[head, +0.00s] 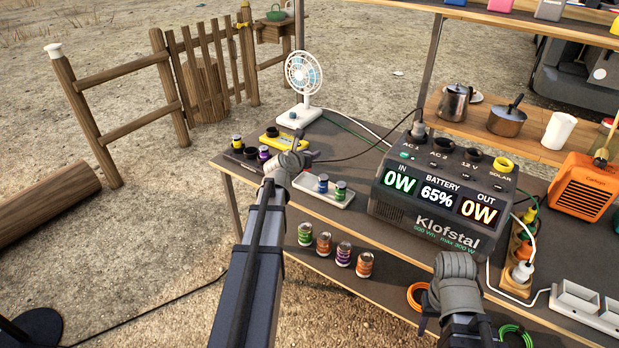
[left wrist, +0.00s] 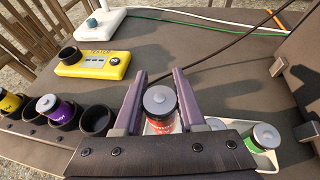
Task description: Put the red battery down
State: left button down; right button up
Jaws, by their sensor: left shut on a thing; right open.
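My left gripper (head: 296,155) is shut on the red battery (left wrist: 160,108), which stands upright between the fingers in the left wrist view. The battery is hidden by my gripper in the head view. The white tray (head: 341,203) is beneath and beside the gripper, with a blue battery (head: 322,184) and a green battery (head: 340,190) in it. Whether the red battery touches the tray cannot be told. Left of the gripper, a dark holder (left wrist: 40,138) has a yellow battery (left wrist: 10,102), a purple battery (left wrist: 48,105) and an empty cup (left wrist: 96,120). My right gripper (head: 432,298) is open near the front shelf.
A yellow tester (left wrist: 95,63) with an empty black cup stands behind the holder. A white fan (head: 303,80) is at the back. The power station (head: 430,200) stands right of the tray. Several cans (head: 343,253) stand on the lower shelf. A dark cable crosses the tabletop.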

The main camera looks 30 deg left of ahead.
pick_arm(q)
jog(key=shift+f+b, duration=2.55)
jog(key=shift+f, duration=0.55)
jog(key=shift+r, duration=0.1)
jog(key=c, duration=0.9)
grip_release()
jog(key=shift+f, duration=0.2)
jog(key=shift+c, duration=0.2)
jog(key=o, duration=0.5)
jog(key=shift+c, duration=0.2)
jog(key=shift+r, duration=0.1)
